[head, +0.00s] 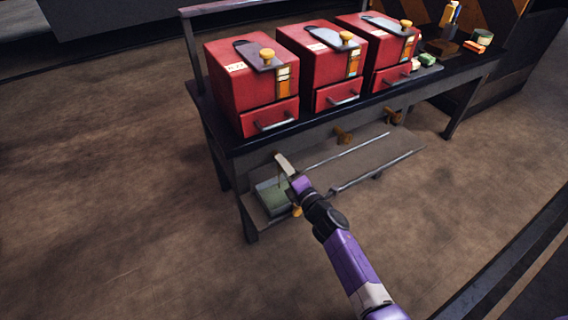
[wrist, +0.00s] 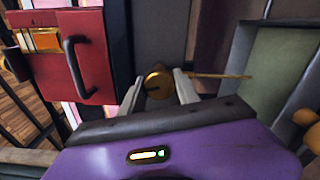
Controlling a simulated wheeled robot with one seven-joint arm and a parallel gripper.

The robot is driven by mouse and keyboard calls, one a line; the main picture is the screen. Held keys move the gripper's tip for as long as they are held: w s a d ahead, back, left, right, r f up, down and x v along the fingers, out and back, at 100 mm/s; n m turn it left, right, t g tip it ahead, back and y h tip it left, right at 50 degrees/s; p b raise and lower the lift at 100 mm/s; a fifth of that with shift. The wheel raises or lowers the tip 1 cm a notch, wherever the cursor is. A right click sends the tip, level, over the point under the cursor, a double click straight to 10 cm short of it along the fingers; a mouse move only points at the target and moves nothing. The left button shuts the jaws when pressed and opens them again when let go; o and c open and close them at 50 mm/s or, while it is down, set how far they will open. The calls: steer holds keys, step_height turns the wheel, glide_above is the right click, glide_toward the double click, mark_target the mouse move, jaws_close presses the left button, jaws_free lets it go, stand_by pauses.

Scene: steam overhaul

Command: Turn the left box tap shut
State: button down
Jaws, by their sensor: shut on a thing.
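The left red box (head: 252,85) stands on the bench, its drawer front showing in the wrist view (wrist: 88,55). Its brass tap (wrist: 158,85) sits below the drawer, between the two pale fingers of my gripper (wrist: 158,88), which is shut on it. In the head view my gripper (head: 285,166) is in front of the bench's front edge and hides this tap. A thin amber streak (wrist: 220,76) runs from the tap toward a green-grey tray (wrist: 282,65), like a stream. The tray (head: 268,198) is on the low shelf below.
Metal rails (head: 375,170) run along the low shelf (head: 400,143). Small items (head: 475,45) sit at the bench's right end. Floor in front is clear.

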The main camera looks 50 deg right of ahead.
steer(key=shift+m+p, duration=0.5)
steer(key=shift+m, duration=1.1)
steer(key=c, duration=0.9)
jaws_free()
steer(key=shift+s, duration=0.1)
steer(key=p+v, duration=0.1)
steer(key=v, duration=0.6)
steer(key=shift+s+a, duration=0.15)
steer(key=shift+s, duration=0.2)
